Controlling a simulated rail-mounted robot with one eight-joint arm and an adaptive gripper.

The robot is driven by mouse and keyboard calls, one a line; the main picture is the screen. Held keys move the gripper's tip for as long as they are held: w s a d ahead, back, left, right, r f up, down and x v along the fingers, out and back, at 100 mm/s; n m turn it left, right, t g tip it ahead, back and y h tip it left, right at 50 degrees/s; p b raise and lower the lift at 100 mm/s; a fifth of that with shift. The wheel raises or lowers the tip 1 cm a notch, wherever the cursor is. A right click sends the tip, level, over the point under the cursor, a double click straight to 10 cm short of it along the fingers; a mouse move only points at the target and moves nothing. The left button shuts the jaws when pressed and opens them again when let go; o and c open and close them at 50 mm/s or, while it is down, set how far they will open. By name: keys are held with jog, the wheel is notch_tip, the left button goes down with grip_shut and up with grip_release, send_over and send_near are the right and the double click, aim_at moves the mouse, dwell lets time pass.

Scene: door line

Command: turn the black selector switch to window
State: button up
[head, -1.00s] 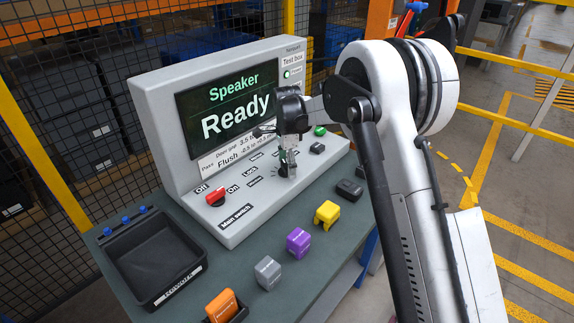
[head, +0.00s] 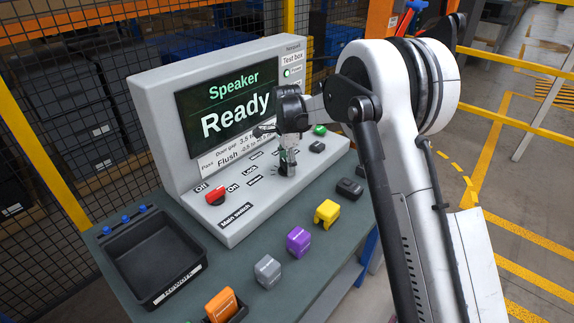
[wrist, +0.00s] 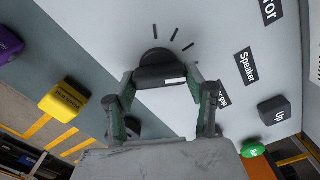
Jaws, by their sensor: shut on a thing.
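The black selector switch (wrist: 158,68) is a round knob with a raised bar, seen in the wrist view with printed tick marks around it. A white mark shows on the bar's right end, on the side of the Speaker label (wrist: 245,68). My gripper (wrist: 160,80) has its two fingers at the bar's two ends, shut on it. In the head view my gripper (head: 287,162) points down at the panel and mostly hides the switch. The screen (head: 228,107) reads "Speaker" and "Ready".
A red main switch (head: 215,195) sits left on the panel. A green button (head: 320,130) and black buttons are right of my gripper. Orange, grey (head: 267,268), purple (head: 298,241) and yellow (head: 326,212) blocks line the table front. A black tray (head: 150,258) is at left.

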aim_at(285, 162)
jog(key=n+b, duration=0.2)
jog(key=n, duration=0.1)
jog(key=shift+f+n, duration=0.15)
jog(key=shift+n, duration=0.25)
jog(key=n+b, duration=0.1)
jog(key=n, duration=0.1)
jog(key=n+b, duration=0.1)
jog(key=n, duration=0.1)
jog(key=shift+w+a+n, duration=0.15)
jog(key=shift+n, duration=0.15)
jog(key=n+b, duration=0.2)
jog(key=n, duration=0.2)
jog(key=shift+a+n, duration=0.1)
jog(key=shift+n, duration=0.2)
jog(key=shift+a+n+b, duration=0.1)
jog(key=shift+n+b, duration=0.35)
jog(key=shift+n, duration=1.65)
jog(key=o, duration=1.2)
jog(key=shift+c, duration=0.2)
jog(key=shift+r, duration=0.25)
notch_tip(285, 162, up, 12)
